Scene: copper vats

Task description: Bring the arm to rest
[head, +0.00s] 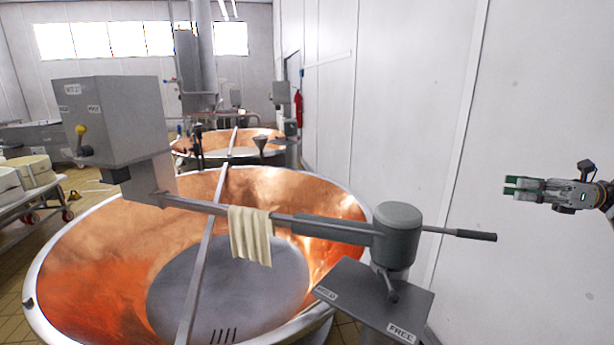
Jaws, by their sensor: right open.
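A long grey arm (315,228) spans the near copper vat (90,262), from below a grey box (118,118) on the left to a grey cylindrical head (397,235) on the right. A handle with a dark grip (475,236) sticks out to the right of the head. A cream cloth (250,236) hangs over the arm. Below the head is a dark plate (375,298) with small white labels. My right gripper (511,187) points left in front of the white wall, above and right of the grip. It is open, empty and apart from the handle. My left gripper is out of view.
A second copper vat (268,151) stands behind the first. A thin metal bar (203,262) crosses the near vat. A trolley with pale blocks (32,172) stands at the left. The white wall (540,90) bounds the right side.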

